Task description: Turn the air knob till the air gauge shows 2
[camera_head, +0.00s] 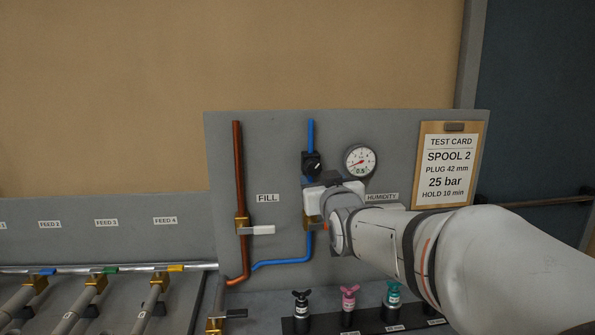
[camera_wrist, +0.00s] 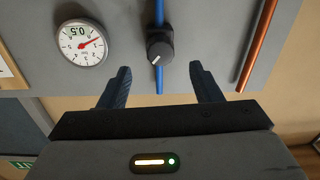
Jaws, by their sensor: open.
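A black knob (camera_head: 312,165) with a pale pointer line sits on the blue pipe on the grey panel. In the wrist view the knob (camera_wrist: 160,50) is ahead, between my fingers in the picture and beyond their tips. A round white gauge (camera_head: 360,161) with a red needle is right of the knob; in the upside-down wrist view the gauge (camera_wrist: 81,43) is at the left. Its small readout looks like 0.5. I see no air label. My gripper (camera_wrist: 160,76) is open and empty. In the head view my gripper (camera_head: 322,182) is just below the knob and hides part of the panel.
A blue pipe (camera_head: 311,138) and a copper pipe (camera_head: 238,170) run up the panel, with a FILL label (camera_head: 268,198) and valve handle (camera_head: 258,230) between. A HUMIDITY label (camera_head: 382,197) is under the gauge. A test card (camera_head: 449,165) hangs right. Several small taps stand below.

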